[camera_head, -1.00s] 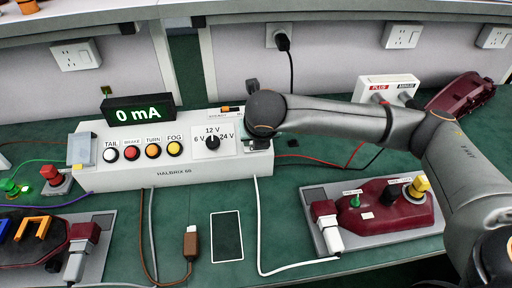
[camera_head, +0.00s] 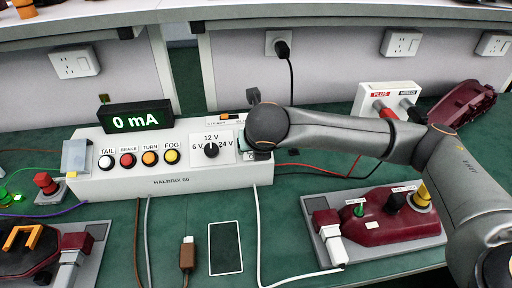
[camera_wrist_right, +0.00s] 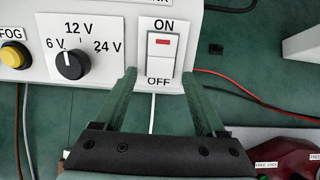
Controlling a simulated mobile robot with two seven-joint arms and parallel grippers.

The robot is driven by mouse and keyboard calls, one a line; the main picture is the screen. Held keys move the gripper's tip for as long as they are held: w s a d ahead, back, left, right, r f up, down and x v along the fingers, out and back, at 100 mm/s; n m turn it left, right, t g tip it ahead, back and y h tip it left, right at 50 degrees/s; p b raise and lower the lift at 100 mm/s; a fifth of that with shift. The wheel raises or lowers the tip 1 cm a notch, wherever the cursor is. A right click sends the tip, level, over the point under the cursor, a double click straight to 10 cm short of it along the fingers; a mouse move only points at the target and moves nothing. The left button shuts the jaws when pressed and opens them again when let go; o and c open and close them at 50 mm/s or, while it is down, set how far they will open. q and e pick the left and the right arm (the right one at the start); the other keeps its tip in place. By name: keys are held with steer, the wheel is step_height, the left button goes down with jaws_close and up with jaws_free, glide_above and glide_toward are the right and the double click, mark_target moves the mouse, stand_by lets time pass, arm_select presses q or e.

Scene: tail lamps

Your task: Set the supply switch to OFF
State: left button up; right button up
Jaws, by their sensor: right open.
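The supply switch (camera_wrist_right: 162,52) is a white rocker on the front right of the white tester box (camera_head: 170,182). In the right wrist view it has ON above, OFF below and a red mark on its upper half. I cannot tell surely which half is pressed. My right gripper (camera_wrist_right: 159,76) is open, with one finger at each side below the switch, and nothing between them. In the head view my right wrist hides most of the switch. The display (camera_head: 137,117) reads 0 mA. My left gripper is not in view.
A rotary knob (camera_wrist_right: 72,64) marked 6 V, 12 V and 24 V sits left of the switch. A row of lamp buttons (camera_head: 138,158) is further left. A white cable (camera_head: 258,220) runs down below the switch. A red lamp fixture (camera_head: 375,220) stands at right.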

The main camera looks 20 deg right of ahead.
steer(key=shift+r, duration=0.1)
steer(key=v, duration=1.2)
steer(key=shift+r, duration=0.2)
steer(key=shift+s+a, duration=0.1)
steer(key=shift+c, duration=0.2)
